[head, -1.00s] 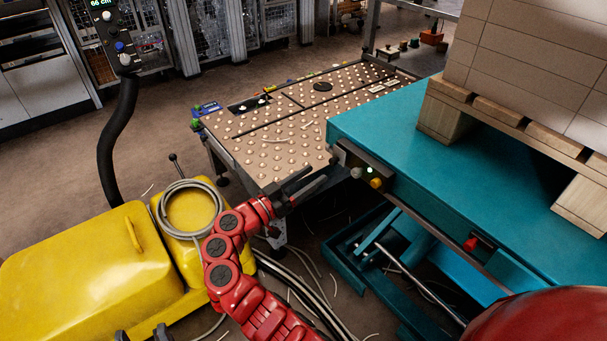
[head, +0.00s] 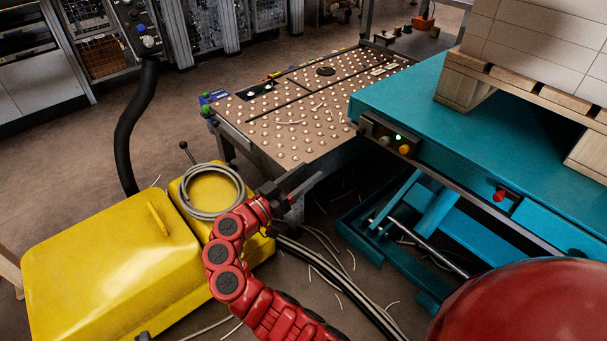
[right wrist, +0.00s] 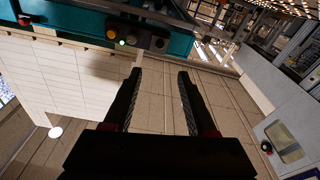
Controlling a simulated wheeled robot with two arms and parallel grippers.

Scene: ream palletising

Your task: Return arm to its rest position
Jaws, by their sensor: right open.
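My right arm is red and comes up from the bottom of the head view. Its dark gripper (head: 308,180) is open and empty, pointing to the upper right. It appears in front of the floor gap between the yellow machine and the teal lift table. In the right wrist view the two black fingers (right wrist: 157,74) stand apart with nothing between them. My left gripper is not seen.
The teal lift table (head: 420,100) carries a pallet (head: 465,90) with stacked cartons (head: 535,45). A studded table (head: 290,130) stands behind its left end. A yellow machine (head: 110,265) with a coiled cable (head: 185,190) is at left. Loose cables (head: 340,280) cross the floor.

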